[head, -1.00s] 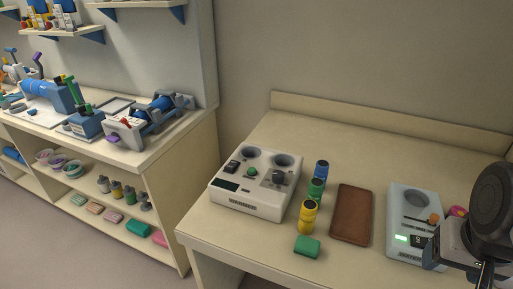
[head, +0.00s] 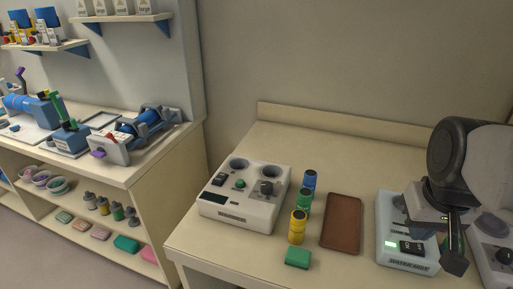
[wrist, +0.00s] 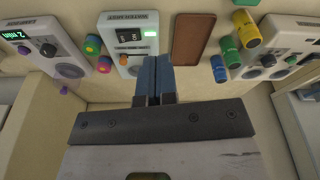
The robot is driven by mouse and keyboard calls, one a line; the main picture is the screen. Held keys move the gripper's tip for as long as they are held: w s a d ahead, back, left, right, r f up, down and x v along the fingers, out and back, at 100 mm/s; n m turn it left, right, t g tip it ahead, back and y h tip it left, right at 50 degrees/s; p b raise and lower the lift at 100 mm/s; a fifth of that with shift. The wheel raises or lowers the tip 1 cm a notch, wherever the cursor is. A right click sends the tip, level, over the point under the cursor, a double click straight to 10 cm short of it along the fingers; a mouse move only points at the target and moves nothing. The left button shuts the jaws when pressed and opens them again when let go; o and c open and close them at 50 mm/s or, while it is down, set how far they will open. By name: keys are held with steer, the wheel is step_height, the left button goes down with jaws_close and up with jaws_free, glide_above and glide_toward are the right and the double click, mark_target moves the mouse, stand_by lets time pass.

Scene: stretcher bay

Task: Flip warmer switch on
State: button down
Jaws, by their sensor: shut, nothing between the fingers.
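Which device is the warmer is not certain from the labels. A pale two-well unit (head: 262,212) stands on the bench, with a black rocker switch (head: 220,180), a green button and a black knob. A pale unit with a lit green indicator (head: 390,244) and a black switch panel (head: 411,247) stands at right, partly hidden by my arm. This lit unit also shows in the wrist view (wrist: 138,18), its panel beyond my fingertips. My gripper (head: 455,262) is shut and empty above this unit's right side; it also shows in the wrist view (wrist: 155,62).
A brown tray (head: 341,223) lies between the two units. Blue, green and yellow cylinders (head: 298,225) and a green block (head: 298,257) lie beside it. Another unit with a lit display (wrist: 45,40) stands at the wrist view's left. A shelved side bench (head: 120,165) stands at left.

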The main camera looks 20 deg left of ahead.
steer(key=w+a+r+n+g, duration=0.1)
steer(key=w+a+r+n, duration=0.25)
steer(key=w+a, duration=0.55)
steer(key=n+g, duration=0.3)
steer(key=n, duration=0.9)
glide_above(217, 179)
steer(key=w, duration=0.2)
steer(key=f, duration=0.4)
steer(key=shift+w+f, duration=0.2)
steer(key=shift+f, duration=0.1)
steer(key=shift+f, duration=0.15)
steer(key=f, duration=0.4)
steer(key=s+f, duration=0.1)
steer(key=f, duration=0.4)
steer(key=s+f, duration=0.1)
steer(key=f, duration=0.3)
steer(key=shift+s+f, duration=0.1)
steer(key=shift+f, duration=0.15)
steer(key=shift+f, duration=0.1)
